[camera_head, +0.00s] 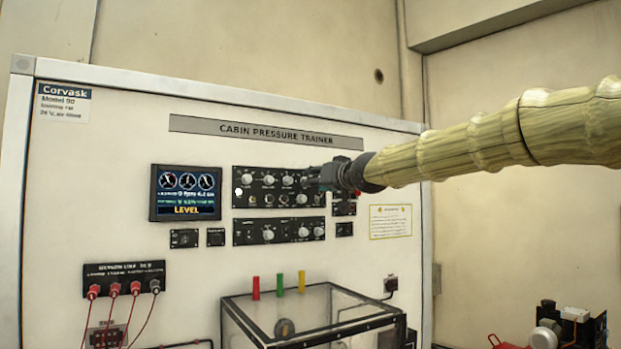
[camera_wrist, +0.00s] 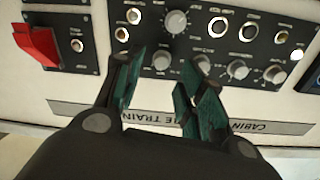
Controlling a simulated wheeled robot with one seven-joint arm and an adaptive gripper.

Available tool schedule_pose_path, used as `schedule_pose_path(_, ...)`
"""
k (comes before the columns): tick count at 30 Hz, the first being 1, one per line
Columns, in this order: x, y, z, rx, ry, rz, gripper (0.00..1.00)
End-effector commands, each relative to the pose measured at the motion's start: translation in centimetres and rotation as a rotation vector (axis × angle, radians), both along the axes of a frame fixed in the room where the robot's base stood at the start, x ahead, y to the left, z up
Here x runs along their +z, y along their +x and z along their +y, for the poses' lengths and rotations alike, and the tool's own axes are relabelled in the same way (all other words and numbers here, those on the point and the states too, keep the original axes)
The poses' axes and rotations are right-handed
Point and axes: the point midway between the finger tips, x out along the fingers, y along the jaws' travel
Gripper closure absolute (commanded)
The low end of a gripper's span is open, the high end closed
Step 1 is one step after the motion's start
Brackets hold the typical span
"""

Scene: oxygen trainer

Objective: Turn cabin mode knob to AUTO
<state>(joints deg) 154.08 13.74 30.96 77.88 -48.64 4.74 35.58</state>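The upper black control panel (camera_head: 242,203) carries several grey knobs, and its labels are too small to read, so I cannot tell which knob is the cabin mode knob. My gripper (camera_head: 313,180) is at the panel's right end in the head view. In the wrist view, which is upside down, my gripper (camera_wrist: 160,80) is open, with dark green fingers apart. A grey knob (camera_wrist: 160,61) shows in the gap between them, and another knob (camera_wrist: 203,64) sits behind the right finger. A larger knob (camera_wrist: 176,22) lies beyond. Contact is not clear.
A screen (camera_head: 187,193) reading LEVEL is left of the panel. A lower knob panel (camera_head: 278,231) is below it. A clear box (camera_head: 310,315) with coloured posts stands below, and red leads hang at lower left.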

Motion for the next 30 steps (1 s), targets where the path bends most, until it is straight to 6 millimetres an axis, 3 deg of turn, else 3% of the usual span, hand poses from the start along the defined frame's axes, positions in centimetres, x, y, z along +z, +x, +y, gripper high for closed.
schedule_pose_path(9, 0.1, 2.9, 1.6, 0.001, 0.0, 0.0, 0.61)
schedule_pose_path(22, 0.0, 3.4, 1.9, 0.001, 0.001, 0.0, 0.61)
schedule_pose_path(28, 0.0, 3.4, 1.9, 0.001, 0.001, 0.0, 0.95)
schedule_pose_path(30, 0.0, 3.4, 1.9, 0.001, 0.001, 0.0, 1.0)
